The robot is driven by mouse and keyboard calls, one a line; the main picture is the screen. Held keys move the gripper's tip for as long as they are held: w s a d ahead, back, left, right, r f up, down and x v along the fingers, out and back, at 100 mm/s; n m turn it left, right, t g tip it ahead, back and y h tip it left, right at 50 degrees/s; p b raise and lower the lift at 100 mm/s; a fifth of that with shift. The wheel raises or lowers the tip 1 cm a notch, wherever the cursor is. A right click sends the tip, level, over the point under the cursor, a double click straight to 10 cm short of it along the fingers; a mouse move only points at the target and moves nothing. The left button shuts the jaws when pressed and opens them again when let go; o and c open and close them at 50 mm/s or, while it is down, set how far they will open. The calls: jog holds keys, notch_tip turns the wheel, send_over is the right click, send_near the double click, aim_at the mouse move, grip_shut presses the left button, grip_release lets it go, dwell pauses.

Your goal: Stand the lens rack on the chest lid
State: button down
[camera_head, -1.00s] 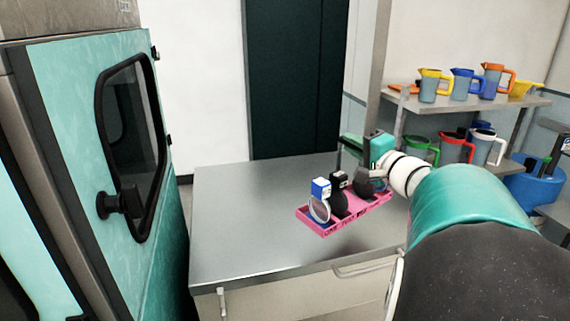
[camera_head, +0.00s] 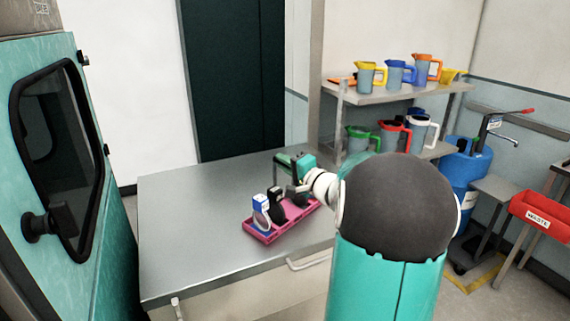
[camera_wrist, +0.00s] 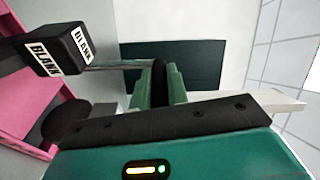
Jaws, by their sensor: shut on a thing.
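The lens rack (camera_head: 262,238) is a long pink tray holding upright modules: a blue-and-white one with a round lens (camera_head: 261,211) and dark ones beside it. In the head view it is over the right part of the grey metal chest lid (camera_head: 190,215), level or nearly so; whether it touches the lid I cannot tell. My gripper (camera_head: 290,172) is at the rack's far right end. In the wrist view its green fingers (camera_wrist: 160,85) are shut on a thin dark part, the rack's pink side (camera_wrist: 15,110) is at left, and a black module labelled BLANK (camera_wrist: 62,50) is near.
A teal door with a window (camera_head: 60,150) stands left of the chest. Shelves (camera_head: 410,92) with several coloured jugs are behind right. A blue drum (camera_head: 462,165) and a red waste bin (camera_head: 540,212) are farther right. The lid's left and back are clear.

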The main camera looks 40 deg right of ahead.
jog(key=shift+s+r, duration=0.1)
jog(key=c, duration=1.8)
grip_release()
jog(key=shift+f, duration=0.2)
jog(key=o, duration=0.4)
jog(key=shift+o, duration=0.2)
jog(key=shift+r, duration=0.15)
